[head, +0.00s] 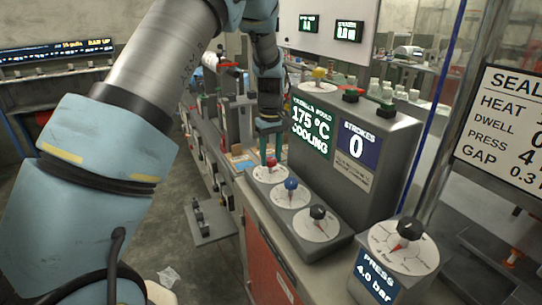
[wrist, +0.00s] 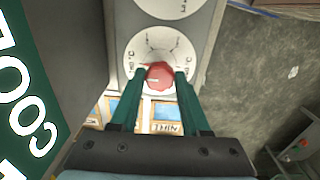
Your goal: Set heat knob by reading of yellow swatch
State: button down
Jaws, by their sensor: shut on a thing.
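The red heat knob (wrist: 158,76) sits at the centre of a white dial with °C marks in the wrist view. In the head view the red knob (head: 271,162) is on the farthest dial of the sloped panel. My gripper (wrist: 162,82) has its green fingers on either side of the knob, shut on it. It also shows from the side in the head view (head: 270,150). The green display (head: 311,128) reads 175 °C and COOLING. I cannot make out a yellow swatch for certain; partly covered blue and tan cards (wrist: 165,112) lie beyond the dial.
A blue knob (head: 291,184) and a black knob (head: 318,212) follow on the same panel. A separate press dial (head: 403,248) reads 4.0 bar. A sign (head: 500,130) at the right lists heat, dwell, press and gap, cut off by the frame. The display housing stands close beside my gripper.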

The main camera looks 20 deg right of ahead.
aim_at(271, 160)
jog(key=shift+c, duration=1.9)
grip_release()
notch_tip(271, 160, up, 11)
jog(key=b, duration=0.2)
jog(key=shift+b, duration=0.4)
jog(key=shift+f, duration=0.15)
jog(key=s+a+f, duration=0.1)
jog(key=a+f, duration=0.1)
jog(key=a, duration=0.8)
jog(key=s+a+f, duration=0.1)
jog(key=a, duration=1)
jog(key=s+a+f+m+t, duration=0.1)
jog(key=s+a+f, duration=0.3)
jog(key=s+a, duration=0.7)
jog(key=shift+a+m+t, duration=0.3)
jog(key=shift+a+m, duration=0.4)
jog(key=shift+a, duration=0.1)
